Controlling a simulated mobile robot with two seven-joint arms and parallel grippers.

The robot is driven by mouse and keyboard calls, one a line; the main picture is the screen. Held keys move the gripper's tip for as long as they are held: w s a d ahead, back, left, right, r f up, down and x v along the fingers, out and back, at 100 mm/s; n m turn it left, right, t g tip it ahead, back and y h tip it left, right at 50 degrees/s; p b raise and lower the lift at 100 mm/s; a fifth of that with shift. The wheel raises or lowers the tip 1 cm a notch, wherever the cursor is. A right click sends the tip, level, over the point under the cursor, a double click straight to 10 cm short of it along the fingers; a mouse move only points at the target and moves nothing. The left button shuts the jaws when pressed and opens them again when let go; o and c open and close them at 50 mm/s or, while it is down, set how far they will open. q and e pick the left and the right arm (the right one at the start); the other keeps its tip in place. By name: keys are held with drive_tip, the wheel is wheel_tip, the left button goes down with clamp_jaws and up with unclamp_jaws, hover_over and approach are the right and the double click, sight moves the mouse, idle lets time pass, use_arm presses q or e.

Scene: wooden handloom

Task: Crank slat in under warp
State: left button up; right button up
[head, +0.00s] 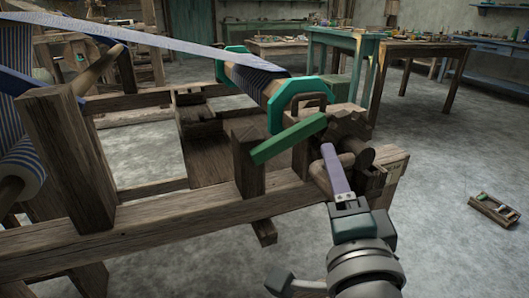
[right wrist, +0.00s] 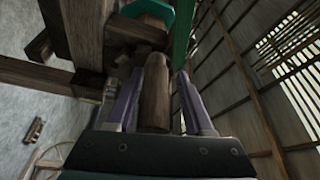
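The blue-and-white striped warp (head: 160,38) runs from the left to the beam (head: 250,84), which has teal end frames (head: 299,97). A green bar (head: 288,139) slants in front of the beam's near end. I cannot make out a separate slat under the warp. My right gripper (head: 332,150) is at the loom's near right corner. In the right wrist view its purple fingers (right wrist: 158,78) stand on both sides of a round wooden handle (right wrist: 155,95), with a gap showing. My left gripper is out of view.
The loom's thick post (head: 68,158) and long front rail (head: 180,211) lie left of my right arm. A teal table (head: 343,42) and a wooden workbench (head: 425,48) stand behind. A small wooden tray (head: 494,213) lies on the floor at right, with open floor around it.

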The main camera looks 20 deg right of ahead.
drive_tip(key=shift+o, duration=0.7)
drive_tip(key=shift+w+d+r, duration=0.1)
drive_tip(key=shift+r, duration=0.05)
drive_tip(key=shift+w, duration=0.1)
drive_tip(key=v, duration=1)
drive_tip(key=shift+p, duration=0.3)
drive_tip(key=shift+d, duration=0.1)
